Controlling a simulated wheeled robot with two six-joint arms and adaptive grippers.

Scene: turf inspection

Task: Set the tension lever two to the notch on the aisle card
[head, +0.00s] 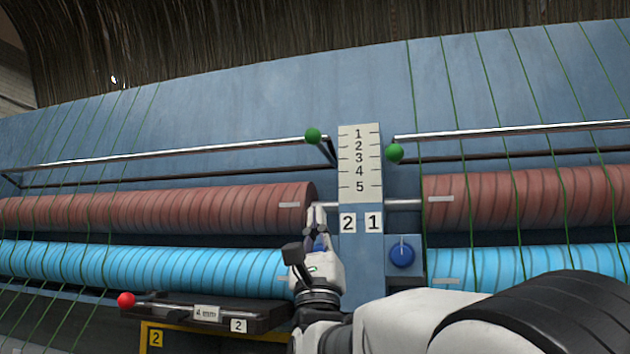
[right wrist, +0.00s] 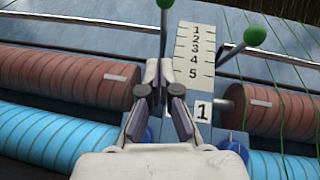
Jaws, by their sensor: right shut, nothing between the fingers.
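Tension lever two, with a green knob (head: 313,135), stands left of the numbered scale plate (head: 360,165), its knob at about the height of mark 1. A white "2" label (head: 347,222) sits below the plate on that side. In the right wrist view the lever's knob (right wrist: 165,3) is at the top edge, above the fingers. My right gripper (head: 318,232) is shut and empty, below the knob and apart from it, in front of the rolls; it also shows in the right wrist view (right wrist: 166,88). I cannot make out an aisle card. My left gripper is out of view.
Lever one's green knob (head: 394,153) is right of the plate, around marks 2 to 3. A blue dial (head: 402,255) is below it. Red rolls (head: 150,209) and blue rolls (head: 140,265) flank the middle. A dark tray (head: 165,306) with a red knob and "4 mm" tag (head: 206,313) is lower left.

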